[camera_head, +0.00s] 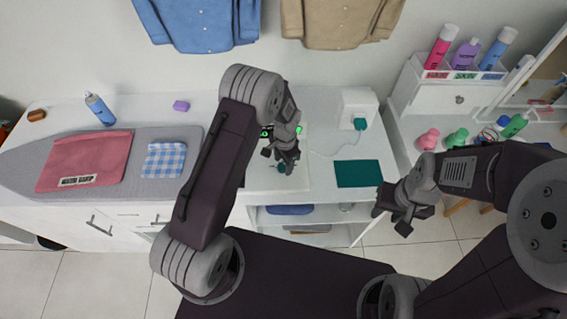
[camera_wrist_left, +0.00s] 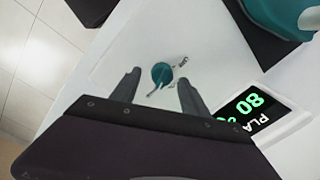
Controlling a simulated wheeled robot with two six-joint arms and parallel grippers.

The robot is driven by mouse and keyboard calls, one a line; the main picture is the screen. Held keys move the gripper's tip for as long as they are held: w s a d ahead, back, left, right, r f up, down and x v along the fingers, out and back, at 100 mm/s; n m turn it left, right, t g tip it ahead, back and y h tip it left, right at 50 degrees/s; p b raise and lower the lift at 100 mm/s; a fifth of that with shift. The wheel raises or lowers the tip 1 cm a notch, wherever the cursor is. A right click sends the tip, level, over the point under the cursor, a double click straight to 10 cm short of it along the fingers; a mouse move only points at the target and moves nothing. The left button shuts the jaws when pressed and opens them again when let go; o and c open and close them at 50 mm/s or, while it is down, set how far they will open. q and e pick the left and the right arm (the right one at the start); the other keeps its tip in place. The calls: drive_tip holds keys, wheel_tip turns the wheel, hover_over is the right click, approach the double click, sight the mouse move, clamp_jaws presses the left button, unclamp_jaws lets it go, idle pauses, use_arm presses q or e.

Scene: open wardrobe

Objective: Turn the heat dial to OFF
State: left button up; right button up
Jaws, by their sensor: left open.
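The teal heat dial (camera_wrist_left: 161,74) sits on a white panel in the left wrist view, with small dark markings around it too small to read. In the head view the dial (camera_head: 283,167) is mostly hidden by my left gripper (camera_head: 279,158). In the wrist view my left gripper (camera_wrist_left: 159,80) is open, one finger on each side of the dial, with visible gaps; I cannot tell whether it touches. My right gripper (camera_head: 394,212) is open and empty, in front of the counter.
An ironing board (camera_head: 105,185) with a red garment (camera_head: 85,160) and checked cloth (camera_head: 164,159) lies at left. Bottles stand on the right shelf.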

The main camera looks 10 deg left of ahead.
use_arm(q)
drive_tip(key=shift+w+a+f, duration=0.15)
drive_tip(key=shift+a+f, duration=0.2)
drive_tip(key=shift+f, duration=0.45)
drive_tip(key=shift+d, duration=0.15)
drive_tip(key=shift+r, duration=0.1)
drive_tip(key=shift+c, duration=0.8)
clamp_jaws()
use_arm(e)
drive_tip(key=shift+a+r, duration=0.15)
